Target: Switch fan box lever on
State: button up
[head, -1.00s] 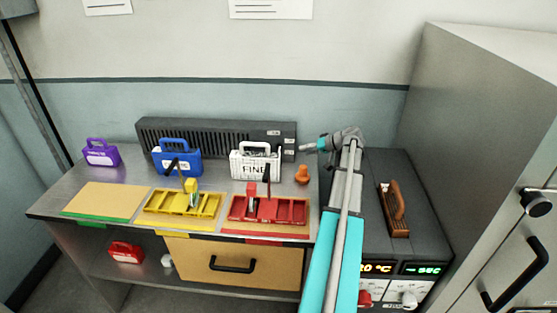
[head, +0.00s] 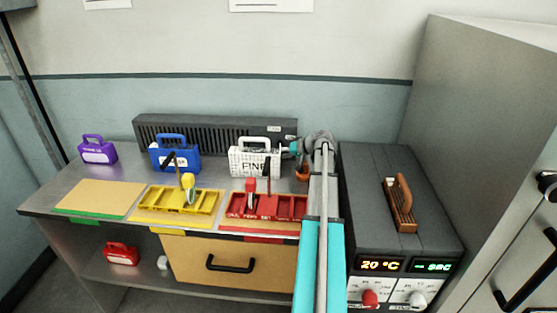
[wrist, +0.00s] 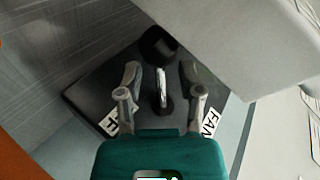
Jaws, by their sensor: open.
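The fan box is the long dark grilled unit (head: 215,135) at the back of the bench. In the wrist view its dark face (wrist: 90,95) carries two white labels, partly covered, with "FAN" readable on the right one. Its lever (wrist: 162,88) has a silver shaft and a black round knob, and lies between my fingers with visible space on both sides. My gripper (wrist: 161,76) is open around the lever. In the head view my gripper (head: 287,149) is small, near the box's right end, with the fingertips and lever hard to make out.
A white "FINE" case (head: 254,163) stands just left of my gripper. An orange object (head: 302,173) is below it. Blue (head: 175,160) and purple (head: 98,151) cases stand further left. Yellow (head: 178,203) and red (head: 268,207) trays lie in front. A pale grey surface (wrist: 235,45) is close in the wrist view.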

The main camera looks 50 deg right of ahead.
jog(key=shift+w+a+f, duration=0.15)
jog(key=shift+w+f, duration=0.1)
jog(key=shift+w, duration=0.15)
jog(key=shift+c, duration=0.2)
grip_shut()
